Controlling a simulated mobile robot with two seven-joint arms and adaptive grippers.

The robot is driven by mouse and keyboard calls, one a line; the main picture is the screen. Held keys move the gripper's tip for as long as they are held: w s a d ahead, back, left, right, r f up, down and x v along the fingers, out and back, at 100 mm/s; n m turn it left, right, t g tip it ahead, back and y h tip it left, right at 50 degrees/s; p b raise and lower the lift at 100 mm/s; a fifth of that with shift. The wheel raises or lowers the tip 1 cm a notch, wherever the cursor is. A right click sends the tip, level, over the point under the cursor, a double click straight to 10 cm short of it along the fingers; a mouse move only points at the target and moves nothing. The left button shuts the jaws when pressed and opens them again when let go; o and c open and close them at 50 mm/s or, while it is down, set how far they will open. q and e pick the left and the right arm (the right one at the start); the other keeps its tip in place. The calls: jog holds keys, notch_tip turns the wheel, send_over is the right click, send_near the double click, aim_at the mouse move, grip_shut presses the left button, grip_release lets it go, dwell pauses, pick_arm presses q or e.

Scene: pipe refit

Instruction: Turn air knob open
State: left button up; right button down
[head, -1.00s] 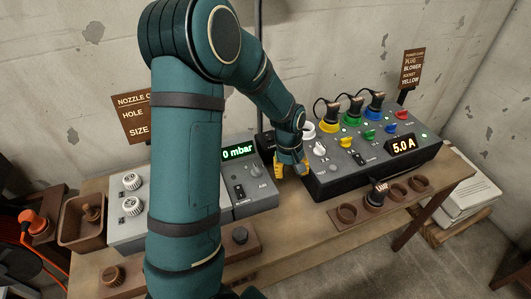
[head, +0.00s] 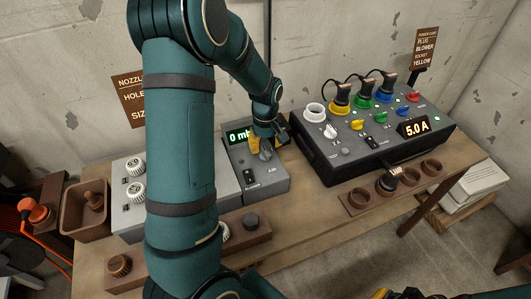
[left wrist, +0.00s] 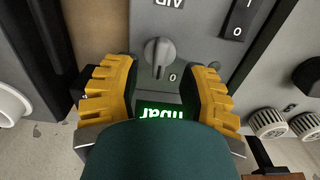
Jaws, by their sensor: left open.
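The air knob (left wrist: 159,52) is a grey rotary knob on the grey blower box (head: 283,186). In the left wrist view it sits between my fingers, near a "0" mark and the upside-down AIR label. Its grip runs roughly up and down in that view. The green display reading 0 mbar (head: 238,135) is partly hidden by my arm. My left gripper (left wrist: 160,92) is open, with yellow fingers on either side of the knob and no clear contact. In the head view the left gripper (head: 262,148) is over the knob. My right gripper (head: 405,294) barely shows at the bottom edge.
A black power panel (head: 340,172) with coloured plugs and a 5.0 A display stands close to the right. A rack of wooden rings (head: 358,198) lies in front of it. White knobs (head: 135,166) and a wooden tray (head: 67,212) are at left. The table front is partly clear.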

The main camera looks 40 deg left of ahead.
aim_at(265, 151)
pick_arm(q)
jog(key=shift+f, duration=1.55)
grip_shut()
